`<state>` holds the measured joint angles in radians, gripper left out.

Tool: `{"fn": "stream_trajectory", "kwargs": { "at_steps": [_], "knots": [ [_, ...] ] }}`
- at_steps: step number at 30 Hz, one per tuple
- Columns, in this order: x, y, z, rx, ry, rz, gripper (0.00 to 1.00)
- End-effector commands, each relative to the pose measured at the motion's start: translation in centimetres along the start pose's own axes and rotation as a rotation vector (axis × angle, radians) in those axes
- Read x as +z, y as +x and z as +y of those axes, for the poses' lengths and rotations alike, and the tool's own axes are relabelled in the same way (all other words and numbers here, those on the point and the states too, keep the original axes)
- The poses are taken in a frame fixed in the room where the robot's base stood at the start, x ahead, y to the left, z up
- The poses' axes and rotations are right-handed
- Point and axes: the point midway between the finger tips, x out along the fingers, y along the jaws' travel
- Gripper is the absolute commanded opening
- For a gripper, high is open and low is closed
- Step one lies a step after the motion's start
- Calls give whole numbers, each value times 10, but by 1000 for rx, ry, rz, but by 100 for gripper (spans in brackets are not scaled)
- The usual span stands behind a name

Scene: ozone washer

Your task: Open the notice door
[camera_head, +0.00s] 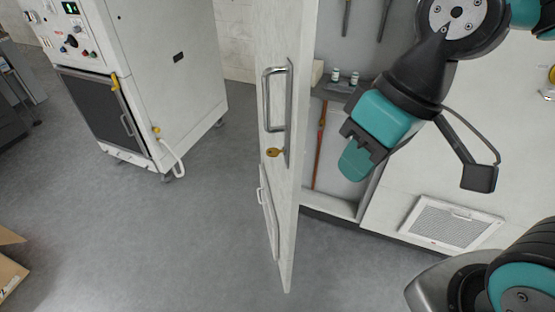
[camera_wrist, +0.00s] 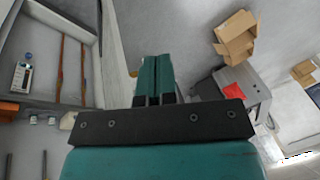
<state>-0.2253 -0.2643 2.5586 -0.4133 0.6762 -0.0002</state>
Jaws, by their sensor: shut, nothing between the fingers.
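The tall white door (camera_head: 276,211) stands swung open, seen nearly edge-on in the head view. It has a metal pull handle (camera_head: 266,100) and a brass key or knob (camera_head: 273,152) below it. My gripper (camera_head: 356,162) is to the right of the door, in front of the open cabinet, apart from the handle. Its teal fingers are together and empty; they also show closed in the wrist view (camera_wrist: 155,70). No notice can be made out on the door.
The open cabinet's shelf (camera_head: 340,91) holds small bottles (camera_head: 335,75), and long rods stand below. A vented panel (camera_head: 448,223) is at the lower right. A white machine (camera_head: 165,70) stands left, with clear grey floor between. Cardboard boxes (camera_wrist: 236,36) show in the wrist view.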

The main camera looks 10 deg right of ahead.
Motion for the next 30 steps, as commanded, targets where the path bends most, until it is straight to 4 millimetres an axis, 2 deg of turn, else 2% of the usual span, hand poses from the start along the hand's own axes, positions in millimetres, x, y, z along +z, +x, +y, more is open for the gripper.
{"fn": "stream_trajectory", "kwargs": {
  "at_steps": [3,6,9,15,21,25,30],
  "knots": [
    [-16,14,70,123,229,36,0],
    [-22,27,137,216,404,51,0],
    [-34,46,180,182,501,41,0],
    [-72,90,225,-134,556,30,0],
    [-81,117,260,-388,557,69,0],
    [-81,123,269,-462,549,90,0],
    [-83,134,265,-487,544,93,0]
  ]
}}
